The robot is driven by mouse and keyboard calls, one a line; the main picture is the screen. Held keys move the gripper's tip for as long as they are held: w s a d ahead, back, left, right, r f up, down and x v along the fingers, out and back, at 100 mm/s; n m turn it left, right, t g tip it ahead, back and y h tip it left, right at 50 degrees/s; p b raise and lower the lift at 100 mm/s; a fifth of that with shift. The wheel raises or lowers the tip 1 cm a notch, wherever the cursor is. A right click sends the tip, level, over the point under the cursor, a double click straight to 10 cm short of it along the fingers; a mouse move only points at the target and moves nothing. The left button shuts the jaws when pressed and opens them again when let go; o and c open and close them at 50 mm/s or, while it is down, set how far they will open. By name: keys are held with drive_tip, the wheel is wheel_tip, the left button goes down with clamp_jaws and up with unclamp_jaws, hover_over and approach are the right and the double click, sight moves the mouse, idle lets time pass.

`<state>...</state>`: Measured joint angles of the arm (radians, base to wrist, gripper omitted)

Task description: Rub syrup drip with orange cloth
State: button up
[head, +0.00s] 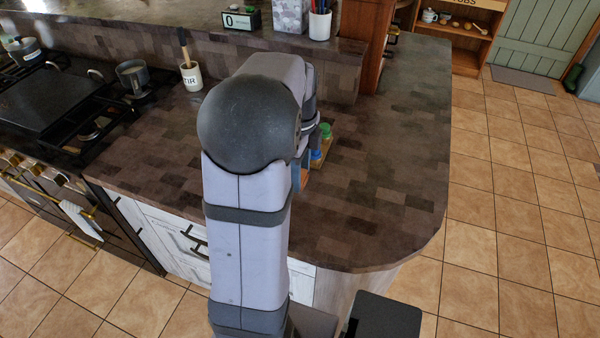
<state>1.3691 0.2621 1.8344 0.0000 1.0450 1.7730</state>
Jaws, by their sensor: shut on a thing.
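My gripper is hidden behind my own arm, which fills the middle of the head view. Only the wrist side of the arm shows, at its right edge. I cannot see the fingers or what is between them. A small orange-brown and blue patch (304,178) shows just right of the arm, low over the counter. I cannot tell whether it is the orange cloth. No syrup drip can be made out on the dark patterned countertop (385,190); part of that top is hidden by my arm.
A utensil crock (191,76) stands back left, near the stove (60,105) and a pot (133,75). The right countertop is clear up to its rounded edge.

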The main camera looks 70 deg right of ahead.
drive_tip(key=shift+w+a+r+p, duration=0.1)
drive_tip(key=shift+w+r+p, duration=0.25)
drive_tip(key=shift+w, duration=0.05)
drive_tip(key=w+a+f+n+p, duration=0.1)
drive_tip(key=w+a+n+p, duration=0.4)
drive_tip(key=w+p, duration=0.55)
drive_tip(key=w+d+f+m+b, duration=0.1)
drive_tip(key=w+d+m+b, duration=0.1)
drive_tip(key=w+d+m, duration=0.2)
drive_tip(key=shift+w+f+m, duration=0.4)
drive_tip(key=shift+w+m, duration=0.1)
drive_tip(key=shift+w, duration=0.3)
drive_tip(key=shift+f, duration=0.1)
